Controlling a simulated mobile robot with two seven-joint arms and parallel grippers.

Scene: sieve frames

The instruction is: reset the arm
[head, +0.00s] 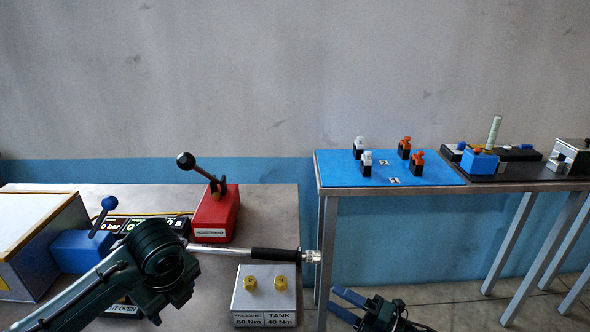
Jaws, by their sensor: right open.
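My right gripper (338,301) is low in the head view, right of the left table's front corner. Its two blue fingers are apart, point left and hold nothing that I can see. My left arm (160,262) comes in from the lower left and passes in front of the left table. Its gripper fingers do not show. A long metal tool with a black grip (275,254) reaches from behind my left arm to the table's right edge. I cannot tell whether it is held.
The left table (265,205) bears a red box (215,215) with a black-knobbed lever, a blue block with a lever (85,250), and a metal box with two brass fittings (265,299). The right table holds a blue mat (335,172) with several small knobbed pieces and a black board (515,170).

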